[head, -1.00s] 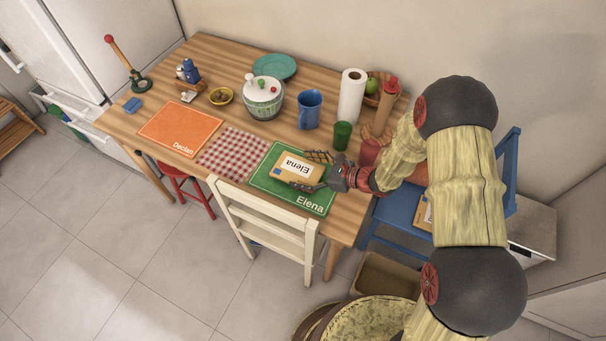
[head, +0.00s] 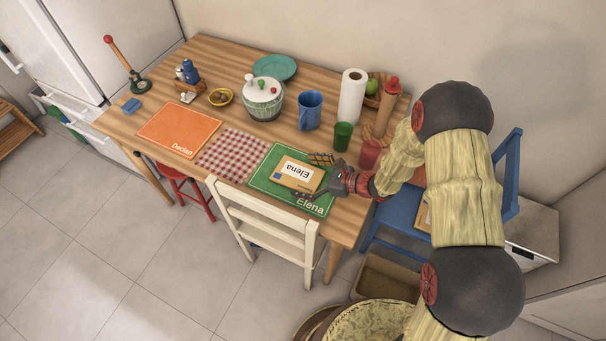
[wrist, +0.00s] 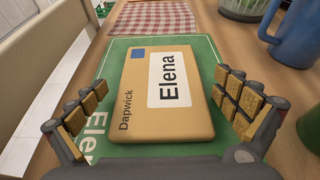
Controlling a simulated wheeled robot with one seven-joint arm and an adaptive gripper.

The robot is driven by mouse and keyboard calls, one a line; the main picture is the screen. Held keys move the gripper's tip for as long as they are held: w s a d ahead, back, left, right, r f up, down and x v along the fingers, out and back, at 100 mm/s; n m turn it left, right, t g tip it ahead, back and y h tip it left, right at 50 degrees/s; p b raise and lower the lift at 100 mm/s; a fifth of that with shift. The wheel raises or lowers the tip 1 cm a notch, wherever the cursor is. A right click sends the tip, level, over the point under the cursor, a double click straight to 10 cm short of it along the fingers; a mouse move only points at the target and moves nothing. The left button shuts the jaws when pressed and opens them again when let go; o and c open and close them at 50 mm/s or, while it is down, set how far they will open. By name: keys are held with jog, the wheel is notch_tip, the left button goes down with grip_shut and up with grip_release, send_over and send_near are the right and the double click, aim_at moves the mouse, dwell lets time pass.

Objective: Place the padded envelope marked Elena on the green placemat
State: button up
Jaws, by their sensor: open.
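The padded envelope marked Elena (head: 299,174) is tan with a white name label and a blue stamp. It lies on the green placemat (head: 262,177), which is also marked Elena. In the wrist view the envelope (wrist: 140,102) lies between my spread fingers, with green mat (wrist: 205,62) showing around it. My gripper (head: 318,177) is open at the envelope's right end, one finger to either side. In the wrist view gaps show between both fingers (wrist: 163,115) and the envelope.
A red checked mat (head: 233,152) and an orange Declan placemat (head: 180,130) lie to the left. A blue mug (head: 310,110), green cup (head: 343,136) and red cup (head: 370,153) stand behind my gripper. A white chair (head: 265,225) stands at the front edge.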

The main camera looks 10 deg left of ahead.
jog(key=shift+r, duration=0.15)
jog(key=shift+r+p, duration=0.25)
jog(key=shift+p, duration=0.05)
jog(key=p+v, duration=0.2)
jog(key=v, duration=1)
jog(key=shift+f+p, duration=0.15)
jog(key=shift+p, duration=0.25)
jog(key=s+r+n+g+h, duration=0.2)
jog(key=s+r+n, duration=0.35)
jog(key=r, duration=0.25)
jog(key=s+r+n+g+h, duration=0.1)
jog(key=s+r+n+g, duration=0.1)
jog(key=s+r+n, duration=0.5)
jog(key=s+d+r+n+t+h, duration=0.2)
jog(key=s+d+r+n+h, duration=0.2)
jog(key=d+r, duration=0.3)
jog(key=s+d+r+n+t+h, duration=0.3)
jog(key=s+d+r+n+h, duration=0.2)
jog(key=d+r, duration=0.3)
jog(key=shift+r+h, duration=0.3)
jog(key=shift+r, duration=0.6)
